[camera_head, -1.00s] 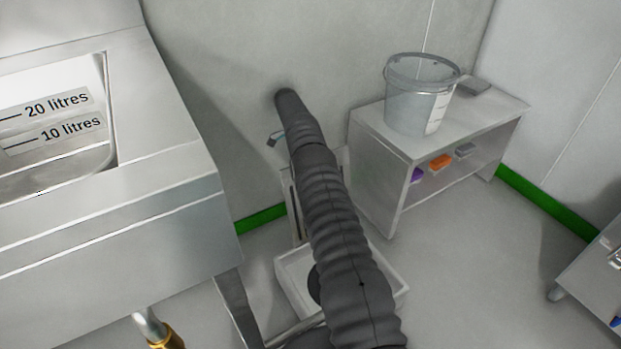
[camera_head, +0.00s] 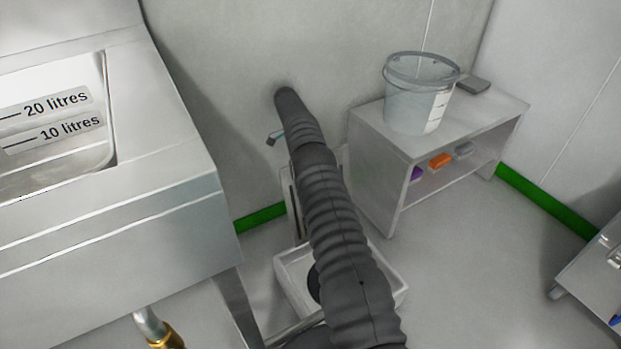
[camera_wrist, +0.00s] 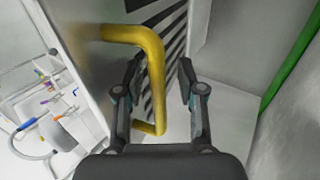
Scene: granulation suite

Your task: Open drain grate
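In the wrist view a yellow bar handle (camera_wrist: 156,80) stands out from a grey panel beside a dark slotted grate (camera_wrist: 175,45). My gripper (camera_wrist: 159,72) is open, with one finger on each side of the handle's long bar. The bar is nearer the left finger; whether they touch I cannot tell. The right finger is clearly apart from it. In the head view my arm covers the handle and most of the gripper. A light upright frame (camera_head: 291,205) and a white shallow basin (camera_head: 290,262) show partly behind my arm.
A steel tank (camera_head: 120,225) with litre marks stands on the left. A white shelf unit (camera_head: 400,150) with a clear bucket (camera_head: 405,100) stands on the right. A trolley (camera_head: 590,275) is at the right edge. The floor between shelf and trolley is free.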

